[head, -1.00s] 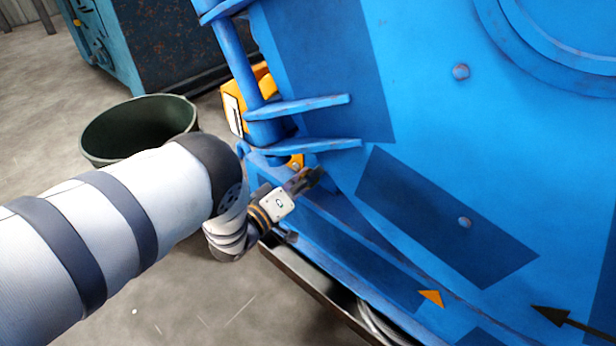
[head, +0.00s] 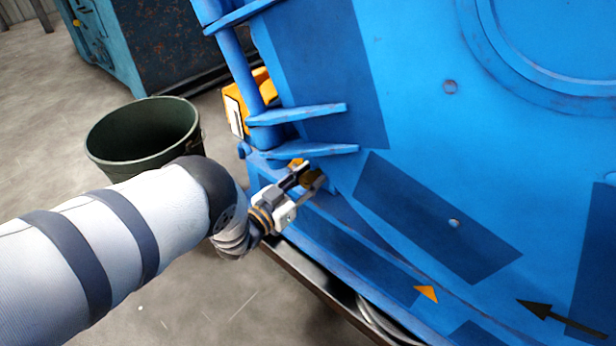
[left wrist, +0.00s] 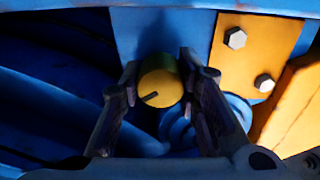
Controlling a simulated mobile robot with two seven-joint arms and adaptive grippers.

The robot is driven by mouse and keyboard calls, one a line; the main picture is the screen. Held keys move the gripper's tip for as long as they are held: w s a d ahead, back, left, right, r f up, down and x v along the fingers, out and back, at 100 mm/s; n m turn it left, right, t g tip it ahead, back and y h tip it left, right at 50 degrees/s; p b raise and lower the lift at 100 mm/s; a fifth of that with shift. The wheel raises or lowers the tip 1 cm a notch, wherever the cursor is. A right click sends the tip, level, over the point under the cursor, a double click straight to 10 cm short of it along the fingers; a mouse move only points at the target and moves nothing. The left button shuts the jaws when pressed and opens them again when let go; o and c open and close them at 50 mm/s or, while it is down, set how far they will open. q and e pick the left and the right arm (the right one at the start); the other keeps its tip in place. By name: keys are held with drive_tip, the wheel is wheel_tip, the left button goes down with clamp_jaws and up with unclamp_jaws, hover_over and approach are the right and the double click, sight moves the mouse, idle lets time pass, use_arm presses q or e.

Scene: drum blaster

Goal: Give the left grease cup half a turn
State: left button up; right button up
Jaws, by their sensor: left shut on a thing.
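The left grease cup (left wrist: 160,88) is a round brass-yellow cap with a dark line across its face, the line slanting slightly up to the right. In the left wrist view it sits between the two fingers of my left gripper (left wrist: 163,92), which is shut on it. In the head view the left gripper (head: 309,179) is at the lower left corner of the blue machine, just under a hinge plate, with the brownish cup (head: 312,177) partly hidden between its fingers. My right gripper is not in view.
The blue machine door (head: 420,130) fills the right side. Blue hinge plates (head: 305,151) jut out just above the gripper. A yellow bracket with bolts (left wrist: 250,60) is beside the cup. A dark green bin (head: 145,140) stands on the floor at left.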

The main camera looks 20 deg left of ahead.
use_arm(q)
drive_tip(key=m, duration=0.7)
drive_tip(key=shift+p, duration=0.35)
drive_tip(key=m, duration=0.6)
drive_tip(key=shift+m, duration=0.3)
drive_tip(key=m, duration=0.6)
drive_tip(key=shift+f, duration=0.1)
drive_tip(key=m, duration=0.6)
drive_tip(key=shift+m, duration=0.4)
drive_tip(key=o, duration=1.2)
drive_tip(key=v, duration=1.2)
drive_tip(key=shift+a+f+b, duration=0.1)
drive_tip(key=shift+f+b, duration=0.05)
drive_tip(key=shift+b, duration=0.15)
